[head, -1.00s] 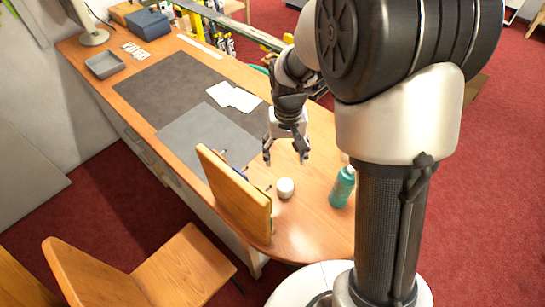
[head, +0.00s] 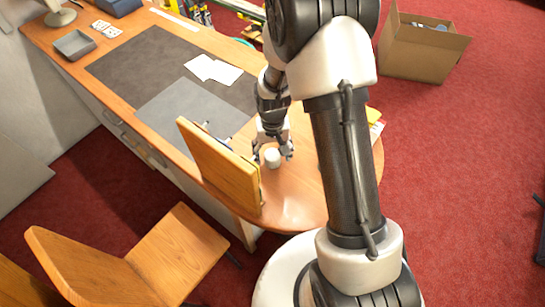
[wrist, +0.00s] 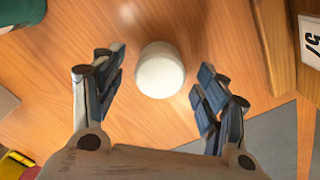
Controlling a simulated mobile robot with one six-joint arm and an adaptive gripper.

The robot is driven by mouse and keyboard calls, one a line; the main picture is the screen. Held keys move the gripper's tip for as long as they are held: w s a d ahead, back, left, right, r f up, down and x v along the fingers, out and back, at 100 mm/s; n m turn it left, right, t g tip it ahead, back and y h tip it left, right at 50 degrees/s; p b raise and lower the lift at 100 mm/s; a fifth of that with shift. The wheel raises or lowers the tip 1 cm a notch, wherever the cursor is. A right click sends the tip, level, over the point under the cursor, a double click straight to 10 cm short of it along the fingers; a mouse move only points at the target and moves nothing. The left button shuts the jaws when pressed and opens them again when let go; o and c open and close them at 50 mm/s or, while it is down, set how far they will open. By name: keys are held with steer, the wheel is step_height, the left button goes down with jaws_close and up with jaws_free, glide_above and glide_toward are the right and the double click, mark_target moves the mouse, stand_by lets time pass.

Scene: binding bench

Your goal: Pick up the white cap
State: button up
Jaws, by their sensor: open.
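The white cap (head: 273,158) is a small round white piece on the wooden bench top, near the rounded end. In the wrist view the cap (wrist: 160,70) lies between the fingertips, with a gap to the finger on each side. My gripper (head: 273,154) is open and empty, low over the bench with its fingers on either side of the cap. The open fingers also show in the wrist view (wrist: 158,80). I cannot tell how high the fingertips are above the bench.
A green object (wrist: 20,10) is at the wrist view's top left corner. Grey mats (head: 180,112) and white sheets (head: 213,70) lie farther along the bench.

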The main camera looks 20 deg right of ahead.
step_height(320, 180, down, 2)
steer(key=shift+w+f, duration=0.1)
steer(key=shift+f, duration=0.05)
steer(key=c, duration=0.9)
steer(key=shift+o, duration=0.2)
steer(key=shift+r, duration=0.2)
